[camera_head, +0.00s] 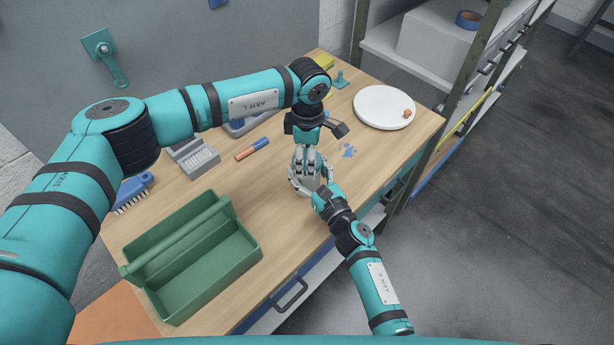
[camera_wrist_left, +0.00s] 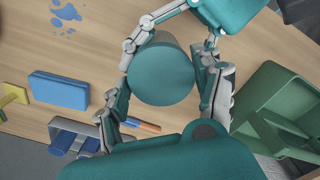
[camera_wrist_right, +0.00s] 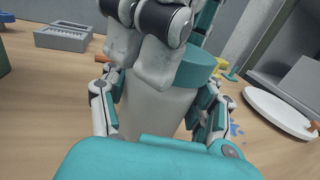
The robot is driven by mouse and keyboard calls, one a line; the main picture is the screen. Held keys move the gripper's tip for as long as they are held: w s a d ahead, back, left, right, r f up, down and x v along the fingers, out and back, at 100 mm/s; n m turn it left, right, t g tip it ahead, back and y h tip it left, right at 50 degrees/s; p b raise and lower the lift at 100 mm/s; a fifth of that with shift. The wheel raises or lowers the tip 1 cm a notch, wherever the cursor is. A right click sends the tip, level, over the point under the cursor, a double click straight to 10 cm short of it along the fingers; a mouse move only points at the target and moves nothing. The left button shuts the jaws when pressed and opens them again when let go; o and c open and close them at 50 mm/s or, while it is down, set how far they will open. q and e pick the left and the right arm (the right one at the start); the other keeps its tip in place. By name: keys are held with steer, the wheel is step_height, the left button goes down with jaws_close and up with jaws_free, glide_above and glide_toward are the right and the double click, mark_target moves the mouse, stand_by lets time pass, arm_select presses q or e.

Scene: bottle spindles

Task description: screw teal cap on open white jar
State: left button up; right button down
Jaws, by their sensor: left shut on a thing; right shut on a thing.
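The white jar (camera_wrist_right: 155,112) stands upright on the workbench in the right wrist view. The round teal cap (camera_wrist_right: 197,66) sits level over its mouth, with no gap visible at the side that shows. My left gripper (camera_head: 307,166) reaches down from above and is shut on the cap. Its fingers lie on both sides of the cap's round top (camera_wrist_left: 160,72) in the left wrist view. My right gripper (camera_head: 312,187) comes from the front and is shut around the jar body. Fingers hide much of the jar and the cap's rim; the threads are hidden.
A green open tote with a handle (camera_head: 240,262) stands at the left front. A blue-and-orange marker (camera_head: 252,149), a grey tray (camera_head: 195,158) and a blue brush (camera_head: 133,191) lie behind it. Blue splashes (camera_head: 348,151) and a round white board (camera_head: 384,107) are to the right.

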arm_select(q)
steer(key=shift+m, duration=1.1)
steer(key=o, duration=1.4)
steer(key=shift+c, duration=0.2)
step_height(320, 180, up, 12)
arm_select(e)
steer(key=shift+c, duration=1.1)
jaws_free()
